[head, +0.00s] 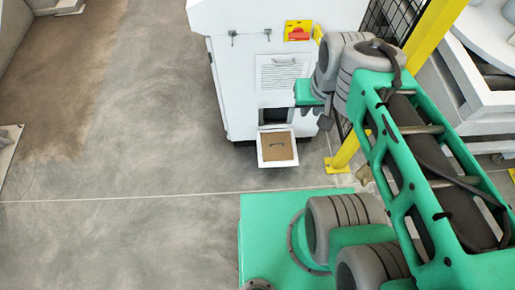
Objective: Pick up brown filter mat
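The brown filter mat (271,154) lies flat in a small white pulled-out drawer (261,161) at the foot of the white cabinet. A dark curved handle (278,146) shows on top of the mat. My gripper (326,121) shows only as a small dark shape under my green wrist, to the right of and above the drawer in the picture. It is apart from the mat in the picture. Its fingers are too small and too hidden to tell whether they are open, and I see nothing held in it.
The white cabinet (235,92) stands behind the drawer, with a dark opening (277,115) above it and a red and yellow switch (298,31) higher up. A yellow post (425,40) with black mesh stands to the right. The grey floor (130,150) on the left is clear.

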